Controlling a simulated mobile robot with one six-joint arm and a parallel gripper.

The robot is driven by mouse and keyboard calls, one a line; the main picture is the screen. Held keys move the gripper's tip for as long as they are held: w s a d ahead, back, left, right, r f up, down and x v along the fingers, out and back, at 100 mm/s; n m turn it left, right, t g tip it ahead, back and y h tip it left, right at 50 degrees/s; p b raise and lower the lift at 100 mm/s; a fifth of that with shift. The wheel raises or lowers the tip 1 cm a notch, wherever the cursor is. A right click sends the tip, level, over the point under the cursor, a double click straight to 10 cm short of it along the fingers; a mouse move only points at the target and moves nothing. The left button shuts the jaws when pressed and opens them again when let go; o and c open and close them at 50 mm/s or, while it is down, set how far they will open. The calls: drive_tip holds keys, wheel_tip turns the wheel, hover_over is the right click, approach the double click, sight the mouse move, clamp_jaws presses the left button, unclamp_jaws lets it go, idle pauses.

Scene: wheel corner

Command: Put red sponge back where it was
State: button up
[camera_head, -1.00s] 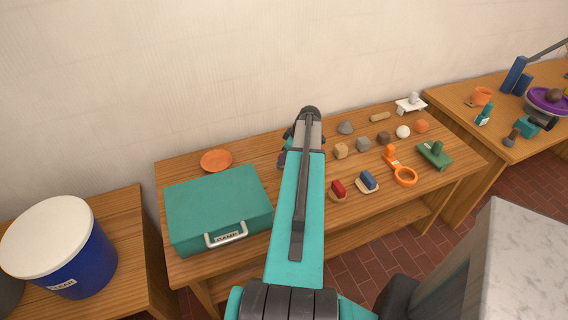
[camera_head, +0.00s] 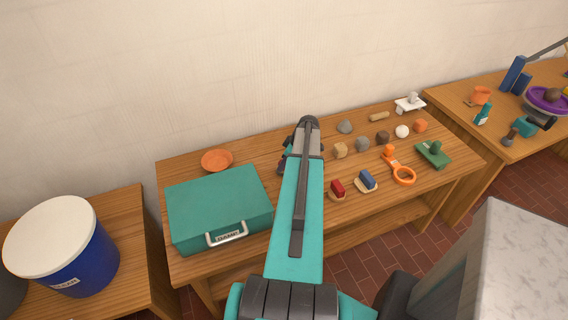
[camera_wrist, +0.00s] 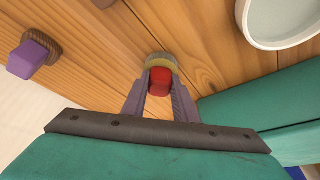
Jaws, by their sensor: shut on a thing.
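My gripper shows in the wrist view (camera_wrist: 160,88), its two grey-purple fingers shut on a red block with a yellowish rounded layer at its far end, which looks like the red sponge (camera_wrist: 160,76). The sponge is over the wooden table (camera_wrist: 205,55); I cannot tell whether it touches it. In the head view my arm hides the sponge and most of the gripper. Another red block on a tan base (camera_head: 338,187) stands right of my arm, beside a blue block on a similar base (camera_head: 367,179).
A teal case (camera_head: 218,205) and an orange dish (camera_head: 216,160) are left of my arm. A purple block (camera_wrist: 27,58) and a pale round dish (camera_wrist: 280,18) flank the gripper in the wrist view.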

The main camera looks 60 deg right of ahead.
drive_tip(key=o, duration=1)
drive_tip(key=shift+c, duration=0.2)
drive_tip(key=shift+r, duration=0.2)
drive_tip(key=b+v, duration=0.3)
drive_tip(key=v, duration=0.8)
drive_tip(key=shift+r+b, duration=0.3)
drive_tip(key=shift+r, duration=0.1)
drive_tip(key=shift+s+r, duration=0.1)
